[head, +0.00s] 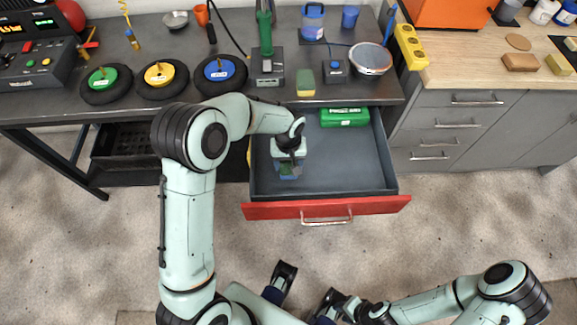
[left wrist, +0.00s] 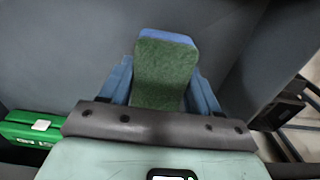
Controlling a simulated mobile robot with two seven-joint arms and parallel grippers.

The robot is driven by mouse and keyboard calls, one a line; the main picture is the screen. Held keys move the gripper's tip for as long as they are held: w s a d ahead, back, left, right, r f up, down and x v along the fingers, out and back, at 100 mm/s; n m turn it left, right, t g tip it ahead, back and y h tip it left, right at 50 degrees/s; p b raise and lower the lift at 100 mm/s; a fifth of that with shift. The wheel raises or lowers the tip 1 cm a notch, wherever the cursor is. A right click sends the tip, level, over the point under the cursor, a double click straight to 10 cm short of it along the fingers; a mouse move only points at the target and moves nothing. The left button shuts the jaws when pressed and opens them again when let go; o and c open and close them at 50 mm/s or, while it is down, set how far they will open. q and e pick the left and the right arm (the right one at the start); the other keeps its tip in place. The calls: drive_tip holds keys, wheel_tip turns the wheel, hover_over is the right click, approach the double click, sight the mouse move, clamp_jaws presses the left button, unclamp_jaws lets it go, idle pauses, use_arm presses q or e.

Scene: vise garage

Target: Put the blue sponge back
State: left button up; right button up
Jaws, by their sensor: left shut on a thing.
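The blue sponge (left wrist: 165,72) has a blue edge and a dark green scouring face. My left gripper (left wrist: 163,95) is shut on it, with a blue finger on each side. In the head view the left gripper (head: 289,168) is inside the open drawer (head: 345,172), toward its left side, and mostly hides the sponge. I cannot tell whether the sponge touches the drawer floor. The drawer has a grey inside and a red front. My right gripper (head: 340,305) is low in the head view, away from the drawer, and its fingers are unclear.
A green case (head: 344,117) lies at the drawer's back right; the drawer's middle and right are clear. On the workbench above are several wheels (head: 220,72), a yellow-green sponge (head: 306,83) and a metal bowl (head: 371,58). A grey cabinet (head: 470,120) stands to the right.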

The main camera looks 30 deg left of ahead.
sight(288, 167)
use_arm(q)
drive_tip(key=shift+f, duration=1.4)
drive_tip(key=shift+f, duration=0.15)
drive_tip(key=o, duration=0.9)
drive_tip(key=shift+o, duration=0.2)
drive_tip(key=shift+r, duration=0.5)
wheel_tip(288, 167, up, 11)
drive_tip(key=shift+r+p, duration=0.2)
drive_tip(key=shift+p, duration=0.35)
